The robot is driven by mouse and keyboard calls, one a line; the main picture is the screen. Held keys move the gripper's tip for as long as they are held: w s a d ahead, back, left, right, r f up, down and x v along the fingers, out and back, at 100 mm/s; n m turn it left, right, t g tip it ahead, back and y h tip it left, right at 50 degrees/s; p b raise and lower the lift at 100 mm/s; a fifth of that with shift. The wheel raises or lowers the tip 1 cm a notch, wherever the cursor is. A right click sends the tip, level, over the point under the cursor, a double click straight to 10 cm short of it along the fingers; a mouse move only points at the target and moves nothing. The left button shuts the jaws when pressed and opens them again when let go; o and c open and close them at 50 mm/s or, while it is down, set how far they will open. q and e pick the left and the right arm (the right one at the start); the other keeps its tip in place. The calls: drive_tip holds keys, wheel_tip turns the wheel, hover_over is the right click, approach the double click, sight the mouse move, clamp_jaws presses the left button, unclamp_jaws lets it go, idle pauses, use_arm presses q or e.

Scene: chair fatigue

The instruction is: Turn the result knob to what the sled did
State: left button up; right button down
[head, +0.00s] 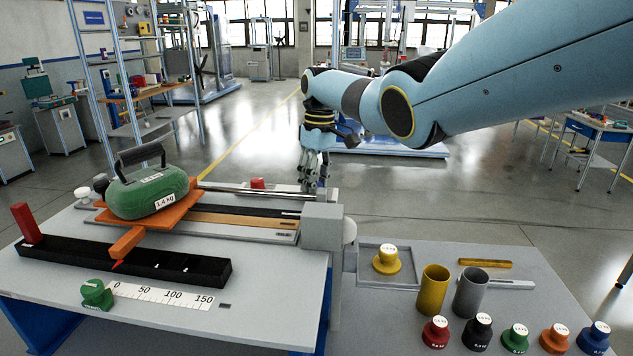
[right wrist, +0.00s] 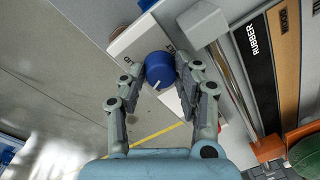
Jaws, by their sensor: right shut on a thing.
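The blue result knob (right wrist: 159,69) sits on a pale plate (right wrist: 135,38) in the right wrist view. In the head view my right gripper (head: 314,180) reaches down behind the bench, and the knob is hidden. The orange sled (head: 127,241) carries a green 1.4 kg weight (head: 150,193) at the left of the track. My left gripper is not in view.
The white scale (head: 160,297), marked 0 to 150, lies on the bench beside a black rail (head: 190,266). A grey side table (head: 400,315) at the right holds a yellow cup (head: 432,290), a grey cup (head: 470,293) and several coloured weights. A dark strip marked RUBBER (right wrist: 257,65) runs beside the knob.

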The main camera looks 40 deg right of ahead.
drive_tip(key=shift+w+n+b, duration=0.1)
drive_tip(key=shift+n+b, duration=0.2)
drive_tip(key=shift+n, duration=2)
drive_tip(key=shift+r, duration=0.1)
drive_tip(key=c, duration=0.9)
unclamp_jaws()
drive_tip(key=shift+c, duration=0.2)
wheel_tip(320, 180, up, 12)
drive_tip(key=shift+w+d, duration=0.2)
drive_tip(key=shift+d, duration=0.2)
